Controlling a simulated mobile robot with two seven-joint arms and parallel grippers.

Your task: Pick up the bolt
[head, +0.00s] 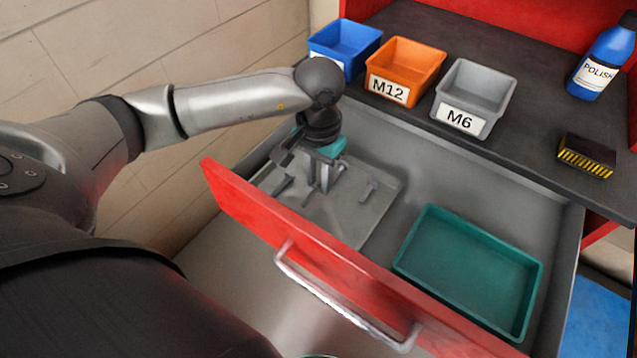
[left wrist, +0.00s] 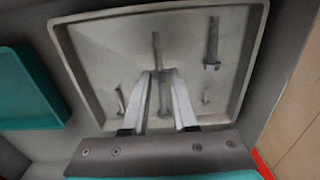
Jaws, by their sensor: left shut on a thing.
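Several grey metal bolts lie in a shallow light-grey tray (head: 375,222) inside the open drawer. My left gripper (head: 319,186) points down into the tray. In the left wrist view, its two fingers (left wrist: 164,78) are shut on a grey bolt (left wrist: 165,96), whose ends are partly hidden. I cannot tell whether this bolt is clear of the tray floor. My right gripper is not in view.
An empty teal tray (head: 465,215) lies right of the grey tray. The red drawer front (head: 340,255) has a metal handle.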

